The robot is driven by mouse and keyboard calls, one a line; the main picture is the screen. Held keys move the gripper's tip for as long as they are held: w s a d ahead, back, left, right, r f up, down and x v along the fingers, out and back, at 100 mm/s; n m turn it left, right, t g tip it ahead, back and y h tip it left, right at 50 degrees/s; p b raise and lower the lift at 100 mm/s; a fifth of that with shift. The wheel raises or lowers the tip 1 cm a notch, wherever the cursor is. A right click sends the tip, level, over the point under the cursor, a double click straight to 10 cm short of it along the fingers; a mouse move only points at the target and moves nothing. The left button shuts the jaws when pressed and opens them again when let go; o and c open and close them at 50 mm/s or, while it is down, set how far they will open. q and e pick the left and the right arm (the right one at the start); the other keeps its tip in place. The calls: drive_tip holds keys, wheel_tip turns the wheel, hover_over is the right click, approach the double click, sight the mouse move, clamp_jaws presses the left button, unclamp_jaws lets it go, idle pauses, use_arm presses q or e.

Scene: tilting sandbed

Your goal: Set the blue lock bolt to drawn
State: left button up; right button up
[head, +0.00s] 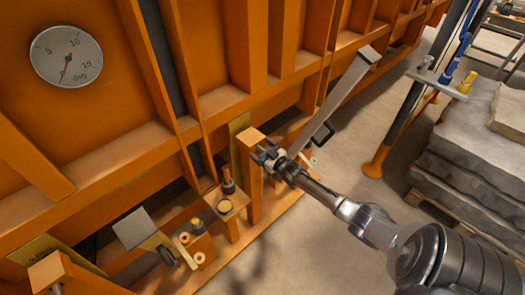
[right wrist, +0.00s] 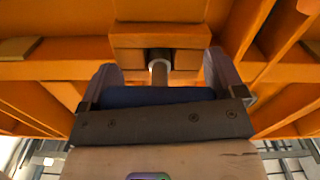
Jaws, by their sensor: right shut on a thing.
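The blue lock bolt shows in the right wrist view as a blue crossbar (right wrist: 160,96) on a grey shaft (right wrist: 160,68). The shaft runs into a dark round socket in an orange block (right wrist: 160,38). My right gripper (right wrist: 162,82) has a finger at each end of the blue bar and is shut on it. In the head view my right gripper (head: 268,154) is at the top of an orange post (head: 250,175) beside the orange frame; it hides most of the bolt there. My left gripper is in neither view.
A long grey bar (head: 345,88) slants up just behind my right gripper. A dial in degrees (head: 66,57) is at upper left. Knobs and brackets (head: 226,205) stand at lower left. Stacked grey slabs (head: 465,150) and a dark post (head: 405,118) are right. Floor between is bare.

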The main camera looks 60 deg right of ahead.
drive_tip(key=shift+s+r, duration=0.1)
drive_tip(key=p+v, duration=0.4)
drive_tip(key=shift+s+a+p, duration=0.15)
drive_tip(key=shift+s+p, duration=0.2)
